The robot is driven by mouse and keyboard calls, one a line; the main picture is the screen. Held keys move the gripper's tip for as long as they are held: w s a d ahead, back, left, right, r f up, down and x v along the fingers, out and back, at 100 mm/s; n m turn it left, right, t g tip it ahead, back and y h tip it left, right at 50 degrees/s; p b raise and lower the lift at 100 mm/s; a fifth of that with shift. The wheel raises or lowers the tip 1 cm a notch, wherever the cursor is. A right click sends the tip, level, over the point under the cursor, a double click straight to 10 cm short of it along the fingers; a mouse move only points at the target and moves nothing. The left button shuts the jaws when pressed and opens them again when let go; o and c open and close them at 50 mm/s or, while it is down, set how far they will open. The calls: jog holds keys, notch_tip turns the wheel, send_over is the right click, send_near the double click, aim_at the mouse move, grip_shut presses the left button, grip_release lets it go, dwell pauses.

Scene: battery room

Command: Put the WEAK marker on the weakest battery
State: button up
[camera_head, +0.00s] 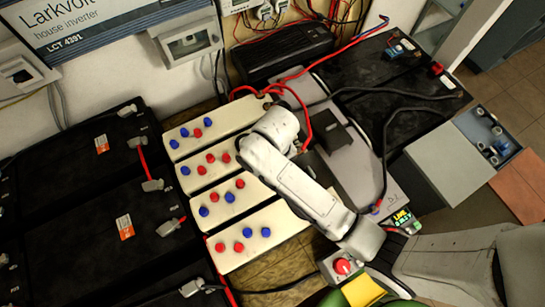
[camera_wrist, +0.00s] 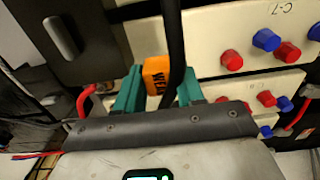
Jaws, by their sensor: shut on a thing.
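In the wrist view my gripper (camera_wrist: 158,90) has its green fingers shut on the orange marker (camera_wrist: 155,75), whose black lettering reads WEAK, turned sideways. A black cable runs just beside the marker and partly covers the view. Cream battery-like blocks with red and blue caps (camera_head: 210,135) lie in a row in the head view; one (camera_wrist: 215,35), lettered C-7, is close beyond my fingers in the wrist view. Large black batteries (camera_head: 85,165) with orange labels stand at the left, and more (camera_head: 385,75) at the upper right. In the head view my arm hides the gripper and marker.
A black case (camera_head: 285,52) and a wall-mounted breaker box (camera_head: 188,42) are at the back. Red and black cables cross the centre and right. Grey boxes (camera_head: 450,160) stand at the right.

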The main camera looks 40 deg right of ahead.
jog(key=shift+w+f, duration=0.35)
jog(key=shift+f, duration=1.7)
jog(key=o, duration=0.7)
jog(key=shift+f, duration=0.1)
jog(key=shift+o, duration=0.2)
notch_tip(320, 180, up, 12)
jog(key=shift+r+p, duration=0.15)
jog(key=shift+p, duration=0.2)
